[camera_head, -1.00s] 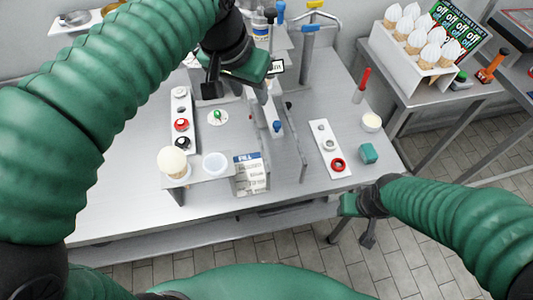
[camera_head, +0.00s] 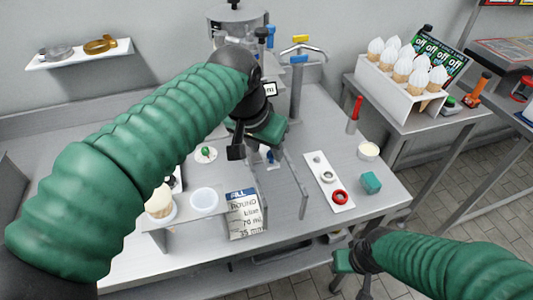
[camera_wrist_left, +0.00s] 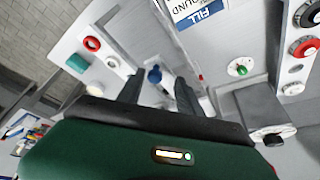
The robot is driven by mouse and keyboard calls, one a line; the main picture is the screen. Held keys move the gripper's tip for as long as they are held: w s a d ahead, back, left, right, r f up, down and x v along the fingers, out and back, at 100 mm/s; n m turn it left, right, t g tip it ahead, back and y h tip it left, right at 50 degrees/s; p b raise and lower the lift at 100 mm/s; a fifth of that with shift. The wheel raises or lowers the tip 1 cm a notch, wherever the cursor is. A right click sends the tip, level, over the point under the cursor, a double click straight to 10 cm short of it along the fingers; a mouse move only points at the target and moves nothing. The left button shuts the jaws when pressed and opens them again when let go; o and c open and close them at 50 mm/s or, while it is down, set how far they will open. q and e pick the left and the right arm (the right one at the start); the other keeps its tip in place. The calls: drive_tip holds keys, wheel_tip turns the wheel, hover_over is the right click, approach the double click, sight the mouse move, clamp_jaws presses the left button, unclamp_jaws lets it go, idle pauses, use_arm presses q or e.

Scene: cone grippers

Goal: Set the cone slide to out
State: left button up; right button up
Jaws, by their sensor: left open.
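A small blue knob (camera_head: 270,156) sits at the middle of the work table, beside an upright metal plate; I take it as the cone slide's handle. My left gripper (camera_head: 256,153) is open just above it, and partly hides the slide in the head view. In the left wrist view the blue knob (camera_wrist_left: 154,75) shows beyond and between the two dark fingers (camera_wrist_left: 157,92), not gripped. The slide's body is mostly hidden. My right gripper (camera_head: 352,268) hangs off the table's front edge at the lower right; its jaw opening is unclear.
A white panel with a red ring (camera_head: 340,197) and a teal block (camera_head: 370,183) lie to the right. A green button (camera_head: 206,152) is left of the gripper.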

use_arm(q)
drive_tip(key=shift+w+d+f, duration=0.1)
drive_tip(key=shift+d+f, duration=0.25)
drive_tip(key=shift+d, duration=0.45)
drive_tip(key=shift+a, duration=0.4)
drive_tip(key=c, duration=0.7)
drive_tip(key=shift+d, duration=0.1)
clamp_jaws()
